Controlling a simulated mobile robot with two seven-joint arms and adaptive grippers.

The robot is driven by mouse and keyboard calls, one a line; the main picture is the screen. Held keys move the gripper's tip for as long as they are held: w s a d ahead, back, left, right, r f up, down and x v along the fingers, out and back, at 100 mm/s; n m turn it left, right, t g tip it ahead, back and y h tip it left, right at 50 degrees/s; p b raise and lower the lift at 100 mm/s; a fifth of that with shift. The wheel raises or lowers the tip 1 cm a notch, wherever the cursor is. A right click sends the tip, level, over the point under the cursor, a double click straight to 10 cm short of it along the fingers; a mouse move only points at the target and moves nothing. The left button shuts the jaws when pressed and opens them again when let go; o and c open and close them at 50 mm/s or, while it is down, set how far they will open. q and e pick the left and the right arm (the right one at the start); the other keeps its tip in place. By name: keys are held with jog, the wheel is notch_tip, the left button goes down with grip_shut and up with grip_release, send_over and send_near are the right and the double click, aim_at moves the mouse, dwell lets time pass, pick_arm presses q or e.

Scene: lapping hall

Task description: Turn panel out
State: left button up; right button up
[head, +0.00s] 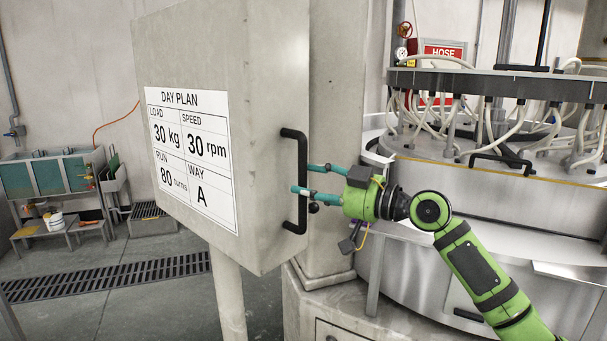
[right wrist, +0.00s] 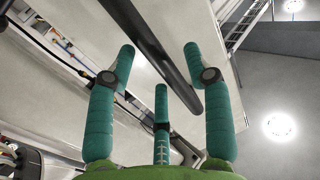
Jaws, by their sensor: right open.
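The panel (head: 215,60) is a large grey box-like cabinet on a post, with its face turned toward the left of the head view. A white DAY PLAN sheet (head: 190,155) is on its face. A black bar handle (head: 302,150) stands upright at its right edge. My right gripper (head: 303,179) is open at the handle's middle. One teal finger crosses in front of the bar and another ends behind it. In the right wrist view, the handle (right wrist: 158,50) runs slanting between the spread fingers, and I see no finger closed on it. My left gripper is not in view.
A round steel machine (head: 470,180) with white hoses stands at right, close behind my right arm. A teal tank (head: 60,175) stands at far left. The floor left of the panel is open, with a drain grate (head: 105,277).

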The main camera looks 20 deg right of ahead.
jog(key=shift+p+x, duration=0.3)
jog(key=shift+x, duration=0.7)
grip_shut()
